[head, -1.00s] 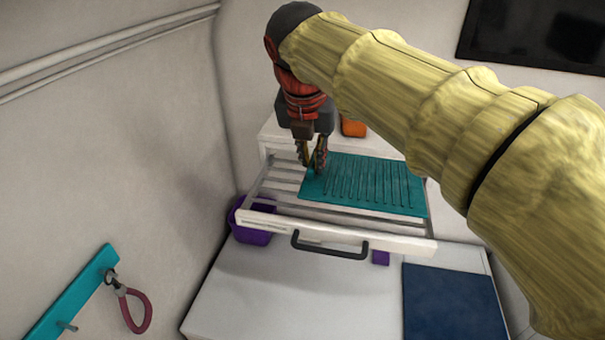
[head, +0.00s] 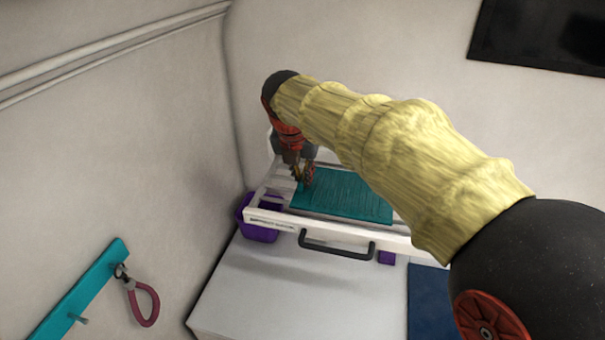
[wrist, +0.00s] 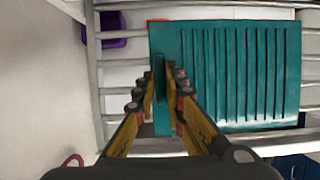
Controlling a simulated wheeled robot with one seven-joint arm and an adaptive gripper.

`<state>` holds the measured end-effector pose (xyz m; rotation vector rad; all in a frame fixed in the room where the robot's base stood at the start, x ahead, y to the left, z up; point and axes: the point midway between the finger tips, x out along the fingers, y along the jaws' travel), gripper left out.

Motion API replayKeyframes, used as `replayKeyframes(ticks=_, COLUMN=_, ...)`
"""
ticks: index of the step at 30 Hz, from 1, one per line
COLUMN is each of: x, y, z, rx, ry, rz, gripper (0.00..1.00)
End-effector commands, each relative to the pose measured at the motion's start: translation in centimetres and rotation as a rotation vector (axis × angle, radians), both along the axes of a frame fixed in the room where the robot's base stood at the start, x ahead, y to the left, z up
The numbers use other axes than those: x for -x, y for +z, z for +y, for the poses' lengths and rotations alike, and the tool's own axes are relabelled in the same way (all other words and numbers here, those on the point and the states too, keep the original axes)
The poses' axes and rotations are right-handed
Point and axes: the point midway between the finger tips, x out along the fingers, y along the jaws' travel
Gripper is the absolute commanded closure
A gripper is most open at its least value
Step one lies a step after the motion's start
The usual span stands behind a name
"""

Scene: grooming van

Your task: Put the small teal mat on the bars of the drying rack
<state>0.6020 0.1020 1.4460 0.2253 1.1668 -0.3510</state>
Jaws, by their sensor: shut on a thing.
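The small teal mat (head: 345,196) is a flat ribbed rectangle at the drying rack, level with its frame in the head view. The drying rack (head: 393,238) is a white pull-out frame with bars and a dark handle. In the wrist view the mat (wrist: 240,75) covers the middle and right of the rack's bars (wrist: 120,91). My gripper (head: 304,180) is shut on the mat's left edge, and the wrist view shows its fingers (wrist: 167,75) on either side of a raised strip there. I cannot tell whether the mat's underside touches the bars.
A purple bin (head: 258,222) hangs at the rack's left. A white worktop (head: 280,285) lies below, with a dark blue mat (head: 428,300) at right. A teal wall strip (head: 85,290) carries a pink loop (head: 147,305). Bare bars show left of the teal mat.

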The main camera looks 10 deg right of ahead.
Motion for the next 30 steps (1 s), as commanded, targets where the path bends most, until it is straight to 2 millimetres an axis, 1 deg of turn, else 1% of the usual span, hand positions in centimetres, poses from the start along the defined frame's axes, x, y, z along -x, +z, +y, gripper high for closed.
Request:
replayKeyframes(ticks=8, x=0.0, y=-0.02, z=0.0, rx=-0.001, ry=-0.001, rz=-0.002, gripper=1.0)
replayKeyframes(ticks=9, x=0.0, y=-0.01, z=0.01, rx=-0.001, ry=-0.001, rz=-0.002, gripper=0.86)
replayKeyframes(ticks=18, x=0.0, y=0.02, z=0.01, rx=-0.002, ry=-0.001, rz=-0.002, gripper=0.7)
replayKeyframes(ticks=26, x=0.01, y=0.08, z=0.01, rx=-0.002, ry=-0.001, rz=-0.002, gripper=0.7)
replayKeyframes(ticks=30, x=0.23, y=0.93, z=0.18, rx=-0.003, ry=0.0, rz=-0.004, gripper=0.7)
